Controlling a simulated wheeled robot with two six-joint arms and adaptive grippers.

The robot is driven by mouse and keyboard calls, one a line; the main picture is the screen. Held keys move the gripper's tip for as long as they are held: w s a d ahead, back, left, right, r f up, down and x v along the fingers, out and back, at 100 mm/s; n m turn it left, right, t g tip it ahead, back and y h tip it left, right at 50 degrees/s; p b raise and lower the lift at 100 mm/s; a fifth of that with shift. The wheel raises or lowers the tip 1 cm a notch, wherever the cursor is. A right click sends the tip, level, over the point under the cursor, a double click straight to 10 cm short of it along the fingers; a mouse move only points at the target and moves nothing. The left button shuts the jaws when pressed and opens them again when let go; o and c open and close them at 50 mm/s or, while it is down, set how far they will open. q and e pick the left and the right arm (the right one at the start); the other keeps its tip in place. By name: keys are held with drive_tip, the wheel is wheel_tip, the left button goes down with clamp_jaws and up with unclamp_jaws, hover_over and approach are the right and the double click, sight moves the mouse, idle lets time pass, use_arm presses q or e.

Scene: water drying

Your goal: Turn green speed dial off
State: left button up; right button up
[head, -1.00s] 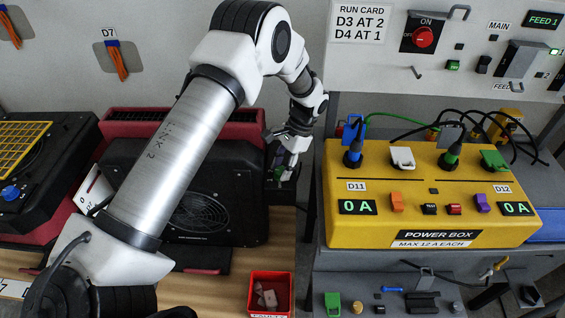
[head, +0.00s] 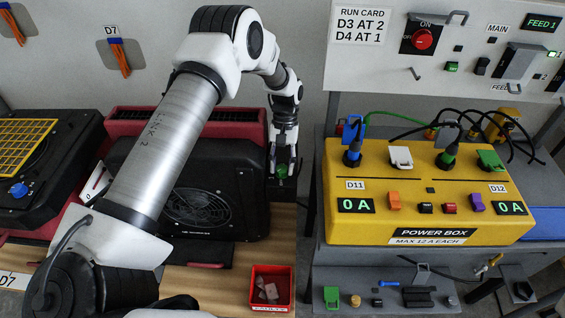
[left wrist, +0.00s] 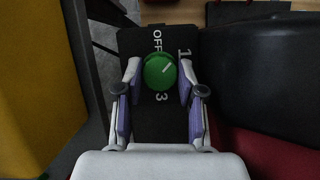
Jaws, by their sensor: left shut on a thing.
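The green speed dial (left wrist: 160,72) sits on a black panel marked OFF, 1 and 3 in the left wrist view. Its white pointer line slants to the upper right, toward the 1. My left gripper (left wrist: 158,82) is shut on the dial, with one purple-lined finger on each side. In the head view the green dial (head: 282,170) shows at the right side of the black fan unit (head: 205,195), with my left gripper (head: 283,160) pointing down over it. My right gripper is not in view.
The yellow power box (head: 430,215) stands to the right, both displays reading 0 A. A red bin (head: 256,297) with small items sits in front of the fan unit. Another black unit with a blue dial (head: 18,190) is at the far left.

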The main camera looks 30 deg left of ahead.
use_arm(q)
drive_tip(key=shift+n, duration=0.6)
drive_tip(key=shift+h, duration=0.3)
drive_tip(key=o, duration=1.1)
drive_tip(key=shift+o, duration=0.2)
